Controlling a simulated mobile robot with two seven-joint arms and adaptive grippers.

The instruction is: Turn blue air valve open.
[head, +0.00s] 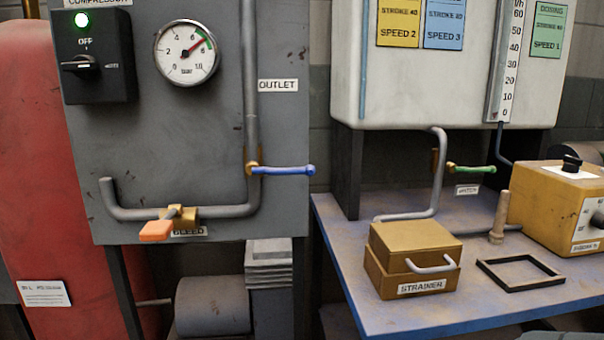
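The blue air valve handle (285,170) sticks out level to the right from a small brass valve body (252,169). It lies across the upright grey outlet pipe (251,110), at right angles to it. The valve is on the grey compressor panel (120,140), below the OUTLET label (278,85). Nothing touches the handle. Neither of my grippers shows in the head view.
An orange handle (156,231) juts out at the panel's bottom. The pressure gauge (186,52) and switch box (97,60) are above. To the right, a blue bench (360,300) holds a strainer box (412,258) and yellow dosing unit (560,200); a green valve handle (475,169) is above it.

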